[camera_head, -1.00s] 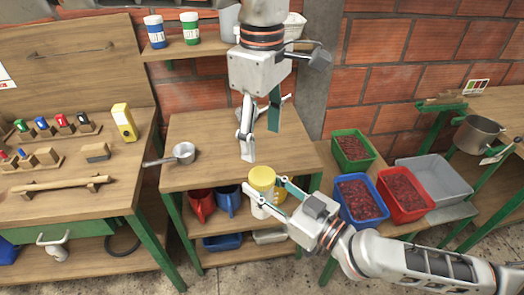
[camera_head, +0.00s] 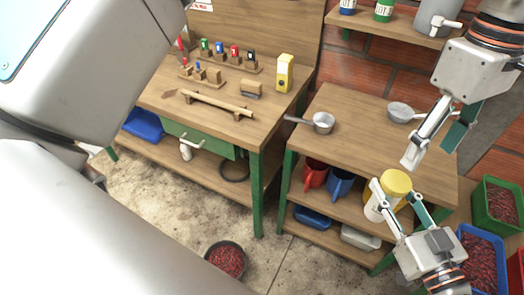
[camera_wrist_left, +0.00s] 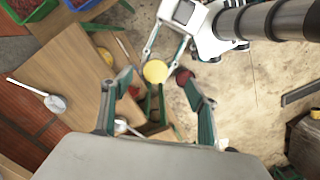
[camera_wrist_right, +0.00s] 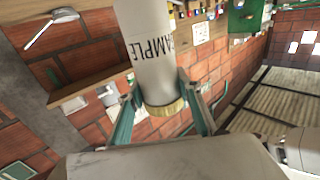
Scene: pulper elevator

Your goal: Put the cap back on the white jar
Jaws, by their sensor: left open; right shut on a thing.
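The white jar (camera_head: 375,207) is upright in my right gripper (camera_head: 398,197), which is shut on it. The yellow cap (camera_head: 396,182) is at the jar's top; I cannot tell whether it is fully seated. In the left wrist view, the yellow cap (camera_wrist_left: 155,71) shows as a round disc near the right gripper's fingers. In the right wrist view, the jar (camera_wrist_right: 147,45) bears the word SAMPLE, with a yellow band (camera_wrist_right: 163,106) at its near end. My left gripper (camera_head: 430,145) is open and empty, above the cap and apart from it.
A wooden table (camera_head: 335,165) behind carries metal pans; a red jug (camera_head: 315,173) and a blue jug (camera_head: 340,185) stand on its lower shelf. A workbench (camera_head: 220,118) is left. Blue (camera_head: 484,258) and green (camera_head: 496,205) crates stand right.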

